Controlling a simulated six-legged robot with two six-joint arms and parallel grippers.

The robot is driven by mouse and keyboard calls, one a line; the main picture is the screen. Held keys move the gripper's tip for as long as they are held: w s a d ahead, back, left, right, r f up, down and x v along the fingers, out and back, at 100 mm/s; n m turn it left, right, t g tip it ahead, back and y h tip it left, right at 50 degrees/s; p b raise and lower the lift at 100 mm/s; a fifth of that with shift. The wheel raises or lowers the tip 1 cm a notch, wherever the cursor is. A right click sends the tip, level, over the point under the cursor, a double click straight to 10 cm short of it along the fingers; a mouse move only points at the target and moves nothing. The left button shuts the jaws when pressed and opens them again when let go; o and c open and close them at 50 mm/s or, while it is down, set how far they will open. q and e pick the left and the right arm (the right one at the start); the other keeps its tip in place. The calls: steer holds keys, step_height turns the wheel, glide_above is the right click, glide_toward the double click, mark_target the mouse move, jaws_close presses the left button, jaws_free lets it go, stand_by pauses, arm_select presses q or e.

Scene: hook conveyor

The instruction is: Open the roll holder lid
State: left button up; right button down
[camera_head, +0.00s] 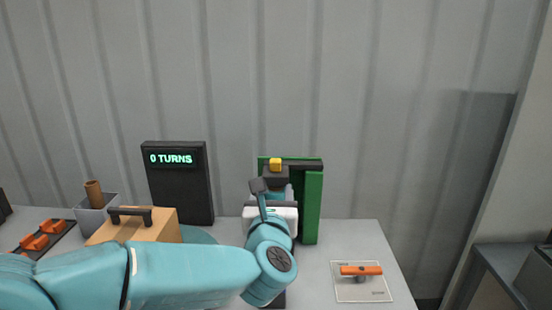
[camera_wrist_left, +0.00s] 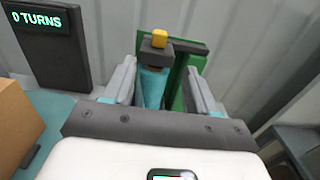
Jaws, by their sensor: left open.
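The roll holder is a green upright frame (camera_head: 312,208) with a dark bar along its top, behind my left gripper. A yellow knob (camera_head: 275,164) stands on a dark grey block at the top; it also shows in the left wrist view (camera_wrist_left: 159,38). I cannot tell for sure which part is the lid. My left gripper (camera_wrist_left: 163,82) is open, its two grey fingers apart in front of the holder. A teal piece (camera_wrist_left: 153,88) below the dark block shows between the fingers, not visibly gripped. My arm hides the holder's lower part in the head view. My right gripper is out of view.
A black display (camera_head: 180,183) reading "0 TURNS" stands left of the holder. A tan box (camera_head: 155,229) with a dark handle, a grey bin (camera_head: 97,207) and a dark tray with orange parts are farther left. An orange bar (camera_head: 361,270) lies on a pale card at right.

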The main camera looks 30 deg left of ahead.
mark_target(275, 164)
arm_select(q)
steer(key=p+x, duration=0.5)
steer(key=x, duration=1)
steer(key=shift+w+a+r, duration=0.15)
steer(key=shift+a+r, duration=0.05)
steer(key=shift+w+a, duration=0.15)
steer(key=shift+w, duration=0.05)
jaws_close()
